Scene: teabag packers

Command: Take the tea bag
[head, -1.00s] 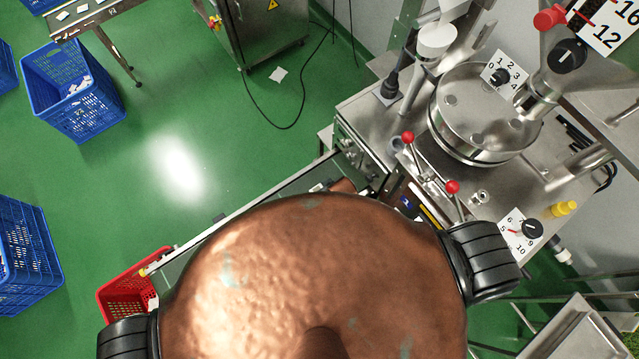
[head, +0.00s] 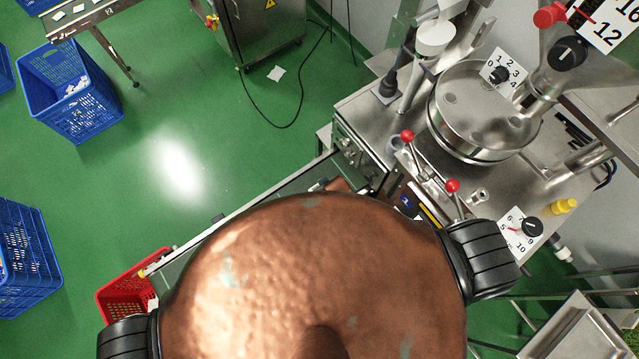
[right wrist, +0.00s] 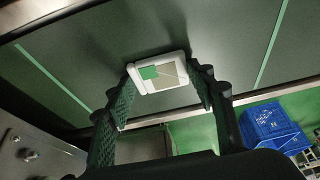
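In the right wrist view, a white tea bag (right wrist: 165,80) with a green and beige label lies at the dark conveyor belt (right wrist: 225,45). My right gripper (right wrist: 161,80) has its two dark ridged fingers apart, one on each side of the tea bag. The fingertips are close to its edges; I cannot tell whether they touch it. In the head view, my own brown body covers the lower middle and hides the right gripper and this tea bag. My left gripper shows in neither view.
In the head view, the conveyor (head: 285,190) runs diagonally to a steel packing machine (head: 350,110) with red-knobbed levers (head: 407,136). A red crate (head: 120,301) stands at its lower end. Blue crates (head: 72,88) stand at left.

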